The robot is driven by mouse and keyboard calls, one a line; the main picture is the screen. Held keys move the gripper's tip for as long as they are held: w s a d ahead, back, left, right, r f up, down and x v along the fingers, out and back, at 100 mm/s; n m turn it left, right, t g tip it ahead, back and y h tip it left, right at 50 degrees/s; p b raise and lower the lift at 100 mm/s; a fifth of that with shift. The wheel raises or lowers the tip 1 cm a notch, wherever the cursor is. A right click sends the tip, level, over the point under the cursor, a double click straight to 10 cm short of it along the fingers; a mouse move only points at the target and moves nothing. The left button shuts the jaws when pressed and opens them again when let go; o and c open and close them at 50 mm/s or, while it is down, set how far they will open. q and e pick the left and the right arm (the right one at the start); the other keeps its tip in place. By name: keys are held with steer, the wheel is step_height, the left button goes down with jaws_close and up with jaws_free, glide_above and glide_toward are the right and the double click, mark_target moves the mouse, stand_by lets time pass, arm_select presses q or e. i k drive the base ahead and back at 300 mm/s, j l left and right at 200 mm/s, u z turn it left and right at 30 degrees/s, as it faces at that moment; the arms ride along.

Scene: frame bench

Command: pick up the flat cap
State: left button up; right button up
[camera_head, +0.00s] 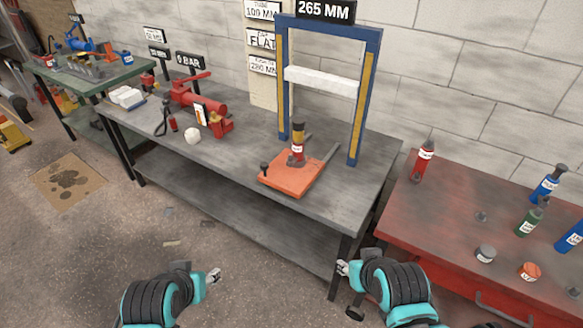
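Several small cap-like pieces lie on the red bench top (421,214) at the right: a round grey piece (485,254), a round orange piece (529,271) with a pale label, and a small dark grey piece (481,216) behind them. I cannot tell from their small labels which one is the flat cap. My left gripper (214,276) is in front of the grey bench, over the floor, far from these pieces. My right gripper (342,268) is by the grey bench's front right leg, left of the red bench. Neither gripper touches a cap; their finger openings are too small to judge.
A blue press frame (370,100) stands on the grey bench (237,178), with an orange jack (292,178) before it.

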mark_target(298, 123)
steer(key=i+j, duration=0.1)
steer(key=i, duration=0.65)
steer(key=i+z, duration=0.15)
steer(key=z, duration=0.2)
steer(key=i+j+z, duration=0.1)
steer(key=z, duration=0.25)
steer(key=i+j+z, duration=0.1)
steer(key=z, duration=0.2)
steer(key=i+j, duration=0.05)
steer(key=i, duration=0.05)
